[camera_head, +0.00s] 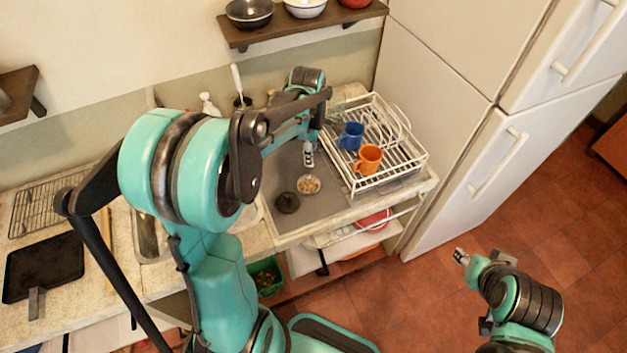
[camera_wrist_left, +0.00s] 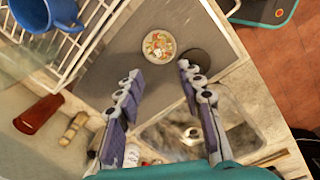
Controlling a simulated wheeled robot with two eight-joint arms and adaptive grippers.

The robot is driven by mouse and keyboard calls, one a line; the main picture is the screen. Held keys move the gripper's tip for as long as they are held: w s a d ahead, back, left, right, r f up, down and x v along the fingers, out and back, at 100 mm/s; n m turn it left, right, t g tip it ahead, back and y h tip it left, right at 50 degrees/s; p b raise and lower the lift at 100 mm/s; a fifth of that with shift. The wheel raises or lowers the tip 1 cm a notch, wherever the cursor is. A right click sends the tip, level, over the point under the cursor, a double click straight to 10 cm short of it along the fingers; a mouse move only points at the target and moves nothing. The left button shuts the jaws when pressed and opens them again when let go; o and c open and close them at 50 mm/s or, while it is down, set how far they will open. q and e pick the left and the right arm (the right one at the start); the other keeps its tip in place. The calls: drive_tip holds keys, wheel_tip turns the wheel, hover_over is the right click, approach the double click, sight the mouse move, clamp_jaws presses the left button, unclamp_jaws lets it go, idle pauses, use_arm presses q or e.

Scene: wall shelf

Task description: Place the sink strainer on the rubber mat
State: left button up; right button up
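The sink strainer (camera_head: 308,184) is a small round dish with coloured scraps in it. It lies on the grey rubber mat (camera_head: 250,192), next to a dark round stopper (camera_head: 287,202). In the left wrist view the strainer (camera_wrist_left: 158,46) sits on the mat (camera_wrist_left: 108,75), beyond my fingertips, with the stopper (camera_wrist_left: 196,60) partly behind a finger. My left gripper (camera_head: 308,155) is above the mat near the strainer. In the left wrist view its fingers (camera_wrist_left: 156,76) are spread apart with nothing between them. My right gripper (camera_head: 461,256) is over the floor, too small to read.
A white dish rack (camera_head: 405,157) with a blue mug (camera_head: 350,136) and an orange mug (camera_head: 369,159) stands right of the mat. The sink (camera_head: 150,238) is to the left. A wall shelf (camera_head: 300,27) with bowls hangs above. A fridge (camera_head: 450,130) stands at right.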

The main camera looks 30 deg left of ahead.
use_arm(q)
drive_tip(key=s+d+r+m+t, duration=0.3)
drive_tip(key=s+d+m, duration=0.2)
drive_tip(key=s+m, duration=0.3)
drive_tip(key=s+d+r+m+t, duration=0.3)
drive_tip(key=s+m, duration=0.5)
drive_tip(key=m, duration=0.5)
drive_tip(key=shift+s+d+r+m, duration=0.15)
drive_tip(key=shift+d+r+m, duration=0.15)
drive_tip(key=shift+d, duration=0.55)
